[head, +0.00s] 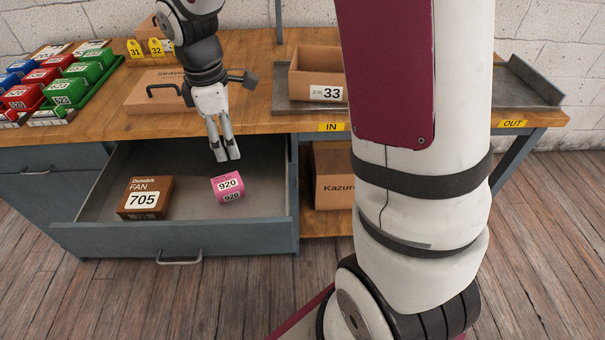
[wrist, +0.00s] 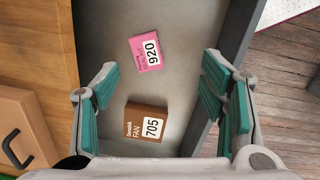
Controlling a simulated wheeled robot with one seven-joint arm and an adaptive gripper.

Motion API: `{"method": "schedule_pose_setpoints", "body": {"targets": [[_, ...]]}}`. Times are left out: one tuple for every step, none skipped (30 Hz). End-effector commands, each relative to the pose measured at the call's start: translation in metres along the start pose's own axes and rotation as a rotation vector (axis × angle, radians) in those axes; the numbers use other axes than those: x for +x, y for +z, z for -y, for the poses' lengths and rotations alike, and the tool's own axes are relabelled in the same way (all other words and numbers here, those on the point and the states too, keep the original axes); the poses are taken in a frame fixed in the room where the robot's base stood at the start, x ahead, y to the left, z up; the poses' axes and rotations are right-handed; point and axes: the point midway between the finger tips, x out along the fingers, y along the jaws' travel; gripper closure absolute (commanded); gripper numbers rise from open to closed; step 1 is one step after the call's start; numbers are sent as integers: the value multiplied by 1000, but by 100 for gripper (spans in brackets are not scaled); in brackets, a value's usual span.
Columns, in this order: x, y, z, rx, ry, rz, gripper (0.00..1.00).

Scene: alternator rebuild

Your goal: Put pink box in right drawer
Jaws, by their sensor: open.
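My gripper (head: 225,158) hangs above the drawer, pointing down, above and apart from the pink box. In the wrist view my gripper (wrist: 160,92) is open, with its green pads wide apart and nothing between them held. A brown box (head: 146,198) labelled FAN 705 lies in the same drawer, to the left of the pink box.
A closed drawer (head: 45,172) is at the left of the bench. On the wooden top (head: 270,123) stand colored boxes (head: 62,92), a carton with a black handle (head: 155,90) and a tray (head: 275,104) with an open box (head: 313,75). A carton (head: 332,184) sits on the lower shelf.

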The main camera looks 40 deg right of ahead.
Motion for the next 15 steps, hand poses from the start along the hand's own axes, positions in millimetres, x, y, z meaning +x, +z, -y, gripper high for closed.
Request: {"method": "schedule_pose_setpoints", "body": {"targets": [[-21, 9, 12, 62, 23, 7, 35], [-30, 14, 20, 103, 31, 9, 35], [-42, 21, 30, 159, 41, 11, 35], [-50, 26, 38, 200, 49, 12, 35], [-58, 31, 46, 241, 56, 12, 35], [-68, 38, 57, 296, 65, 9, 35], [-75, 43, 66, 338, 71, 5, 35], [-81, 48, 75, 379, 76, 2, 35], [-89, 54, 86, 435, 84, -6, 35], [-95, 60, 96, 477, 87, -12, 35], [-99, 64, 105, 518, 90, -19, 35], [-106, 71, 117, 573, 95, -31, 35], [-109, 75, 127, 613, 96, -39, 35], [-113, 80, 136, 655, 97, -50, 35], [-117, 86, 149, 710, 96, -64, 35]]}}
